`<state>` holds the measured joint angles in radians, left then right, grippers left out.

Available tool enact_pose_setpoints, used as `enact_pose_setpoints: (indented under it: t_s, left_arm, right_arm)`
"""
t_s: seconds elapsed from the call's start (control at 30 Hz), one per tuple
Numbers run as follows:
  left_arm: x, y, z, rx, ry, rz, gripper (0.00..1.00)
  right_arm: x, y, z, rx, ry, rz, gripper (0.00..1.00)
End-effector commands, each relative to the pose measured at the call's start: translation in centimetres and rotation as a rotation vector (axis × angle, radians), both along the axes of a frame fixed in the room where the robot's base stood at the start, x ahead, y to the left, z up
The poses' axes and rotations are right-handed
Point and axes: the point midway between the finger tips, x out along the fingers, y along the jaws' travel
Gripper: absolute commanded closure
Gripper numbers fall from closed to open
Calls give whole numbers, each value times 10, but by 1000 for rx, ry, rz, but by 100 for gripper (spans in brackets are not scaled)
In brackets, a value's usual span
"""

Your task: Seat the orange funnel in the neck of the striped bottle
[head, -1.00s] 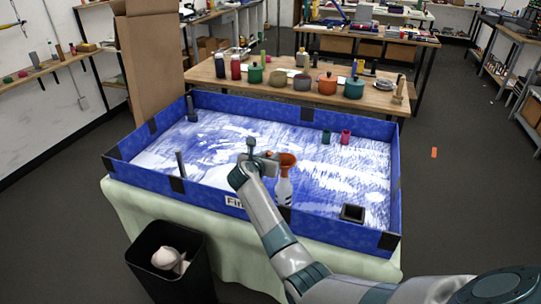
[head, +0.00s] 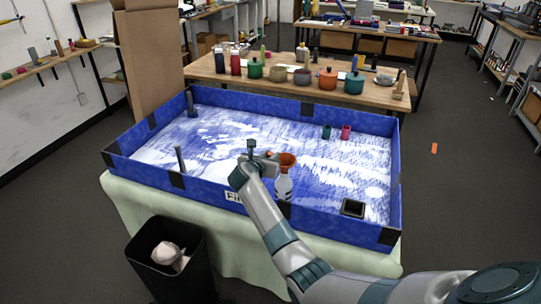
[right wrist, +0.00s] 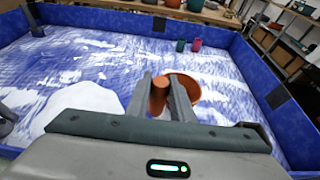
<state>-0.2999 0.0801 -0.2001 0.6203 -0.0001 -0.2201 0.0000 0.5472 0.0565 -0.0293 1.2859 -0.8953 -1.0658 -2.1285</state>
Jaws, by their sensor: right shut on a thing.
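The orange funnel (head: 287,158) is upright, directly above the pale striped bottle (head: 284,188) in the head view. The bottle stands near the front wall of the blue-walled tray (head: 330,213). My right gripper (head: 264,158) is at the funnel's left side. In the right wrist view its fingers (right wrist: 164,98) are shut on the funnel's orange handle (right wrist: 158,92), with the funnel's wide cone (right wrist: 186,90) just beyond. The funnel's spout is not clearly visible, so I cannot tell whether it is inside the neck. My left gripper is not in view.
A dark square holder (head: 353,208) stands right of the bottle. Green (head: 326,132) and magenta (head: 346,132) cups stand farther back, with grey posts (head: 180,158) at left. The tray's middle is mostly clear. A black bin (head: 170,265) stands in front.

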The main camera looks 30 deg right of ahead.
Motion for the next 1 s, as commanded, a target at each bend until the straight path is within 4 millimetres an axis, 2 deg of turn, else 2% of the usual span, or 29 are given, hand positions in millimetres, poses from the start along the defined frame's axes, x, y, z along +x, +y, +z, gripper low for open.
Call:
enact_pose_setpoints:
  t_s: [0.5, 0.97, 1.0]
  left_arm:
    - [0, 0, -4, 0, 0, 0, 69]
    - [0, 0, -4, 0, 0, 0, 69]
    - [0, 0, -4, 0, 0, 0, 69]
  right_arm:
    - [0, 0, -11, -1, 0, 0, 100]
    - [0, 0, -12, -1, 0, 0, 100]
    - [0, 0, -12, -1, -1, 0, 75]
